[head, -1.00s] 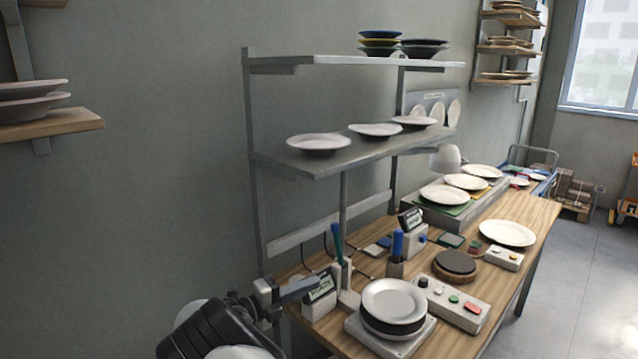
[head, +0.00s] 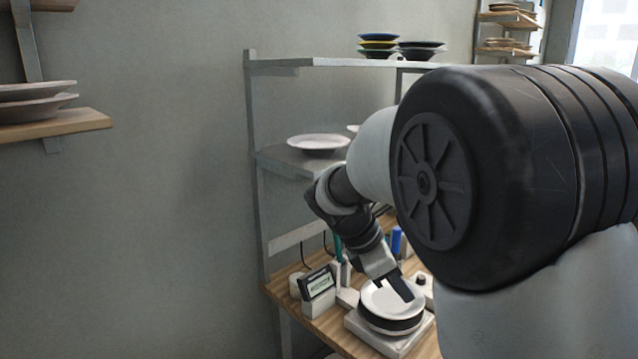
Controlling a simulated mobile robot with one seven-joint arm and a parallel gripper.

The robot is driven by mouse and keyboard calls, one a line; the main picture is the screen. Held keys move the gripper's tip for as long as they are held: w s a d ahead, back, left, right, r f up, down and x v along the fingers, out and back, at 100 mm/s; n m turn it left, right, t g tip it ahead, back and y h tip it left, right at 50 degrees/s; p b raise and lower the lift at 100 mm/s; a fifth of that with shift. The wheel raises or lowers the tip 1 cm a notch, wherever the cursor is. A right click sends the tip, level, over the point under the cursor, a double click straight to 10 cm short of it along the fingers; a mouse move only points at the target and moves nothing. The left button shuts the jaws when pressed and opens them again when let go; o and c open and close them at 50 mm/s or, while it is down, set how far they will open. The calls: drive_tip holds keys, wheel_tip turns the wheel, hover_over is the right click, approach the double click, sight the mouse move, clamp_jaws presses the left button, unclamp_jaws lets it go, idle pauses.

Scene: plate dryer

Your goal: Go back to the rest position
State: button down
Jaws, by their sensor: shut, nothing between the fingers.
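My gripper (head: 402,290) is shut and empty. It points down over the stack of plates (head: 376,303) on the white stand (head: 362,333) at the front of the workbench. The stack has a white plate on top and dark ones under it. Whether the fingertips touch the top plate, I cannot tell. My arm crosses the whole right half of the view, with a large dark joint close to the camera. It hides most of the bench and the right part of the shelves.
A grey shelf unit (head: 252,150) stands behind the bench, with a white plate (head: 318,142) on the middle board and stacked plates (head: 379,46) on top. A small display box (head: 318,291) stands left of the stack. A wooden wall shelf (head: 60,125) with plates is at far left.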

drive_tip(key=s+a+r+m+t+y, duration=0.1)
drive_tip(key=s+r+m+t+y, duration=0.1)
drive_tip(key=s+m, duration=0.7)
drive_tip(key=s+a+r+m+t+y, duration=0.1)
drive_tip(key=s+r+m+t+y, duration=0.1)
drive_tip(key=s+m, duration=0.8)
drive_tip(key=s+r+y, duration=0.1)
drive_tip(key=s+y, duration=0.1)
drive_tip(key=shift+s+r+y, duration=0.15)
drive_tip(key=shift+s+y, duration=0.15)
